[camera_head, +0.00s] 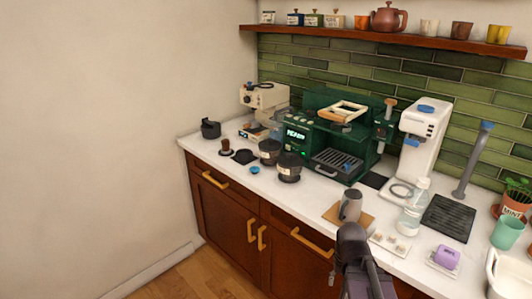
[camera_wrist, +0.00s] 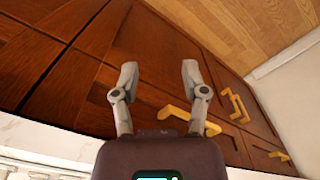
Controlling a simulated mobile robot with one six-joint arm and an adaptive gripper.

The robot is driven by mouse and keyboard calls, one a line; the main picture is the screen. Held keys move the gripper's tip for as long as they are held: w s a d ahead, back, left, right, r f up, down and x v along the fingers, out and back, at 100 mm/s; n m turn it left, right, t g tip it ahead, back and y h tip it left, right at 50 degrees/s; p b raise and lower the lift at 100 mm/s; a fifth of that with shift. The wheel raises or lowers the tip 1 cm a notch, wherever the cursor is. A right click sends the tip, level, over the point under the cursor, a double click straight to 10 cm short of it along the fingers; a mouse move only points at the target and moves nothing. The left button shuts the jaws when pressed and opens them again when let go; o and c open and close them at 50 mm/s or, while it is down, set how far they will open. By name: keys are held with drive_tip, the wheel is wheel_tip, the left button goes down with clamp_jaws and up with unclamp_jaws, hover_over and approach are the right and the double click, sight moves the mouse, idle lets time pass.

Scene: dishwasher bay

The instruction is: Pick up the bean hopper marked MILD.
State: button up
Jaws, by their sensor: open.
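Two dark round containers with pale labels, which look like bean hoppers, stand side by side on the white counter in the head view. One is the rear-left container (camera_head: 270,152), the other the front-right container (camera_head: 289,168). Their labels are too small to read, so I cannot tell which is marked MILD. My gripper (camera_wrist: 160,78) is open in the wrist view, with nothing between its fingers. It faces the brown cabinet fronts (camera_wrist: 75,75). In the head view my arm is at the lower middle, in front of the counter, well apart from both containers.
A green coffee machine (camera_head: 322,132) stands behind the containers. A grey pitcher (camera_head: 350,206), clear bottle (camera_head: 413,206) and purple block (camera_head: 447,256) are nearer my arm. A black lidded pot (camera_head: 210,129) and blue disc (camera_head: 255,170) sit left. Yellow handles (camera_head: 311,240) project from the cabinets.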

drive_tip(key=shift+d, duration=0.25)
drive_tip(key=shift+o, duration=0.2)
